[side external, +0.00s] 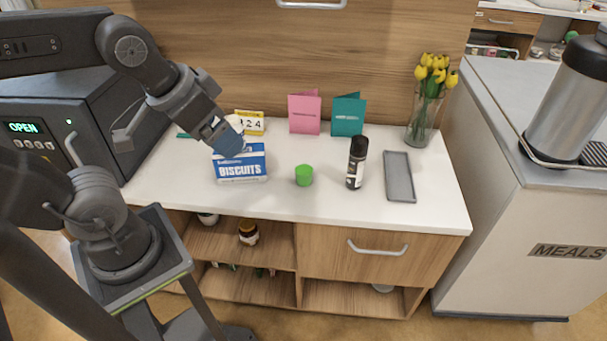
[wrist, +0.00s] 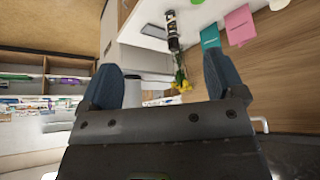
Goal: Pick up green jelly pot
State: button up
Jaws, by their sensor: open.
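The green jelly pot (side external: 304,175) stands on the white top of the bedside cabinet (side external: 270,205), near its front middle, in the side external view. It is small and round with a green top. My gripper (side external: 232,148) is above the cabinet top, up and to the left of the pot, in front of the biscuits box. In the wrist view my gripper (wrist: 163,88) shows two dark blue fingers spread apart with nothing between them.
A biscuits box (side external: 240,168) is left of the pot, a dark bottle (side external: 357,163) right of it, then a grey tray (side external: 399,177). Pink (side external: 304,113) and teal (side external: 348,115) cards and a vase of yellow flowers (side external: 425,115) stand behind. The top around the pot is clear.

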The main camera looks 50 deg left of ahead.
jog(key=n+g+y, duration=0.1)
jog(key=n+g, duration=0.4)
jog(key=n, duration=1.1)
send_over(304, 168)
jog(key=d, duration=0.1)
notch_tip(304, 168, down, 19)
jog(key=f, duration=0.4)
jog(key=a+f, duration=0.1)
jog(key=f, duration=0.8)
jog(key=shift+a+f, duration=0.15)
jog(key=shift+f, duration=0.25)
jog(key=shift+c, duration=0.3)
jog(key=c, duration=0.9)
